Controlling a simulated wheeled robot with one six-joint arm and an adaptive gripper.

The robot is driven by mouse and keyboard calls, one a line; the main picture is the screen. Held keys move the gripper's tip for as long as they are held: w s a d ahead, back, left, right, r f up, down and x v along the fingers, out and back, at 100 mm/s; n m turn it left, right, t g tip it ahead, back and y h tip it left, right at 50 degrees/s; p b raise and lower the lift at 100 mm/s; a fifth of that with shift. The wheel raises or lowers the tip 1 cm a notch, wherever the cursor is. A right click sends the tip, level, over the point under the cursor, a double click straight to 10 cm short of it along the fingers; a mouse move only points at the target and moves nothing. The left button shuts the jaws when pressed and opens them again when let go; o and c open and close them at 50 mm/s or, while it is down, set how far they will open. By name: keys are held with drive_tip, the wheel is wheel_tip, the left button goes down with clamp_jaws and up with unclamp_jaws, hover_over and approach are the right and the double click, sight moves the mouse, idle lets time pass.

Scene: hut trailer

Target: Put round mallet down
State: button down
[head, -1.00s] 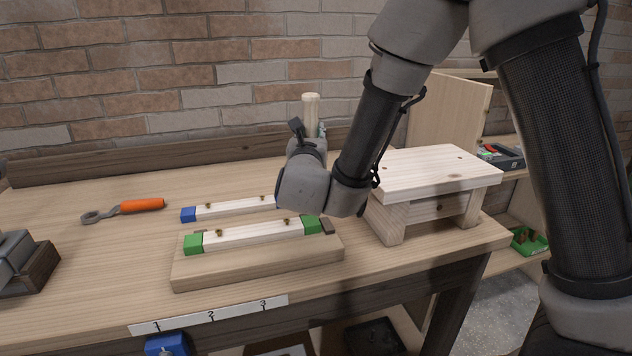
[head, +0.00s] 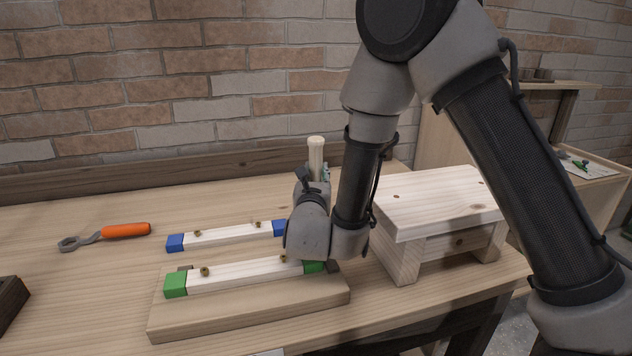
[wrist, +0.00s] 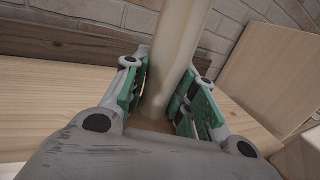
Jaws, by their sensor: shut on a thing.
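The round mallet (head: 316,155) shows in the head view as a pale wooden handle standing upright above my wrist; its head is hidden behind my arm. In the wrist view the handle (wrist: 178,50) runs up between the green pads of my gripper (wrist: 160,98). My gripper is shut on the handle. In the head view the fingers are mostly hidden behind my wrist, at the back of the workbench (head: 80,215). I cannot tell whether the mallet touches the bench.
A wooden stool (head: 440,200) stands close on the right. In front lies a board (head: 245,310) with a green-ended bar (head: 235,273); a blue-ended bar (head: 222,236) lies behind it. An orange-handled wrench (head: 126,230) lies left, with bare bench around it. A brick wall (head: 180,80) is behind.

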drive_tip(key=shift+f, duration=0.6)
drive_tip(key=c, duration=1.1)
unclamp_jaws()
drive_tip(key=shift+f, duration=0.15)
drive_tip(key=shift+c, duration=0.2)
